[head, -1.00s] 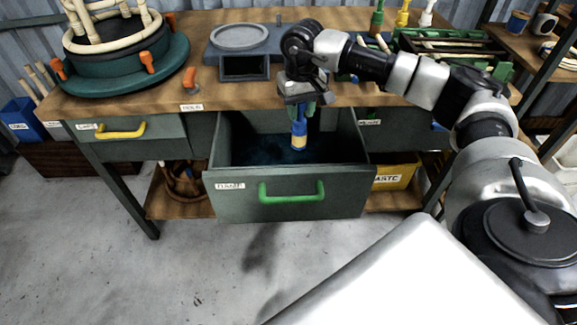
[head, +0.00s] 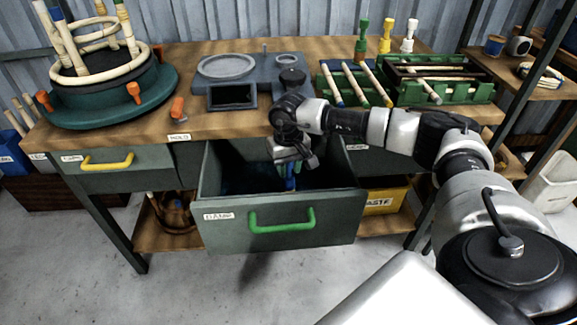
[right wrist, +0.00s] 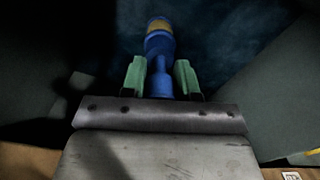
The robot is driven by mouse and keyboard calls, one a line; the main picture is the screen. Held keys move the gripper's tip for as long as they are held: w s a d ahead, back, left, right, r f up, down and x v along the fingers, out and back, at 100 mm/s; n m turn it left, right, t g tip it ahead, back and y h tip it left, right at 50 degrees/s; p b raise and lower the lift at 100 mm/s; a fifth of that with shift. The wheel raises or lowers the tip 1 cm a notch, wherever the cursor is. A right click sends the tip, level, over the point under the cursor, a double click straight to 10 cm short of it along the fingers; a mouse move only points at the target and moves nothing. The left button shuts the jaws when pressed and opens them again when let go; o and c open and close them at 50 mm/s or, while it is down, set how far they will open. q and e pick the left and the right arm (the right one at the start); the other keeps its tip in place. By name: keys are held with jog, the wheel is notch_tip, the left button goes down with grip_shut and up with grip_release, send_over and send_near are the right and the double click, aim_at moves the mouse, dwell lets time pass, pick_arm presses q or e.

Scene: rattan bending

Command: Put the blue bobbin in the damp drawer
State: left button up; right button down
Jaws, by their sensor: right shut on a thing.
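The damp drawer (head: 230,233) is pulled open below the bench, with a green handle and a label on its front. My right gripper (head: 287,172) reaches down inside the drawer. The right wrist view shows its green fingers (right wrist: 161,78) shut on the blue bobbin (right wrist: 159,45), which has a yellowish band near its far end. The dark blue drawer bottom lies beyond the bobbin; whether the bobbin touches it I cannot tell. In the head view the bobbin is mostly hidden by the gripper and the drawer front. My left gripper is not in view.
A closed drawer with a yellow handle (head: 107,162) is to the left. The bench top holds a green turntable (head: 150,95) with a rattan frame, a grey fixture (head: 262,84) and a green rack (head: 455,93). A yellow waste bin (head: 385,201) stands below.

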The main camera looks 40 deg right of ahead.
jog(key=shift+f, duration=0.1)
jog(key=c, duration=0.8)
grip_release()
jog(key=shift+c, duration=0.2)
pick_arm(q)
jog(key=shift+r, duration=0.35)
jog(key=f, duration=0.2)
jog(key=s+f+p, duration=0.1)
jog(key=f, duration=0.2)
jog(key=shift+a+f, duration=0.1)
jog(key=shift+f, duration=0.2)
pick_arm(e)
notch_tip(320, 180, up, 12)
jog(key=shift+r, duration=0.15)
